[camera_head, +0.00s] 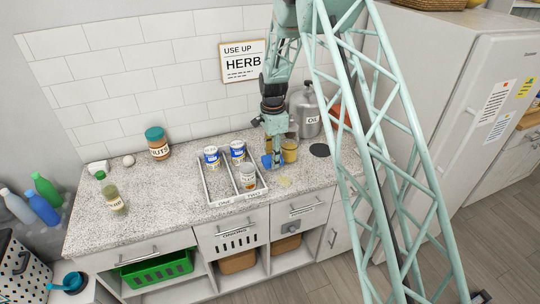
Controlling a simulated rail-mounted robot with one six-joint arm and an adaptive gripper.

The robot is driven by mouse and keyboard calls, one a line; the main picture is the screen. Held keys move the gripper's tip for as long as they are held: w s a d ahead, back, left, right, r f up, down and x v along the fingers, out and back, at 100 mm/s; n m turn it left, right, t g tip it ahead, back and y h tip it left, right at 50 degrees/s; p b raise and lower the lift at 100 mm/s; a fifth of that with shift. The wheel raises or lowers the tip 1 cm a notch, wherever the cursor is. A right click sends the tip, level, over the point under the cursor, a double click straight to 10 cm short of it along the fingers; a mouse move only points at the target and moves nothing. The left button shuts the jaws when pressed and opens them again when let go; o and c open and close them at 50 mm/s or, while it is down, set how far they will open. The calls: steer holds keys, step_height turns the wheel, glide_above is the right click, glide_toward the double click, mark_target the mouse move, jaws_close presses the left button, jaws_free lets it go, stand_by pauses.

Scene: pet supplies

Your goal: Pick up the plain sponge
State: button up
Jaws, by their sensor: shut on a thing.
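My gripper (276,163) points down over the counter, just right of the white divided tray (208,190). It is shut on a small blue thing (266,161), which could be the plain sponge. The fingers partly hide it, and its surface is too small to make out. I cannot tell whether it touches the counter. A pale yellow patch (286,181) lies on the counter just in front of my gripper; I cannot tell what it is.
The tray holds several cans, including a blue-and-white can (211,157). Yellowish containers (290,151) stand close behind my gripper, with a grey oil can (306,112) beyond. The counter's left middle is clear.

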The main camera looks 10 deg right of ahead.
steer(key=s, duration=0.7)
steer(key=s+r+b, duration=0.1)
steer(key=s, duration=0.3)
steer(key=shift+d, duration=0.35)
steer(key=shift+o, duration=0.7)
steer(key=shift+w, duration=0.1)
steer(key=shift+c, duration=0.7)
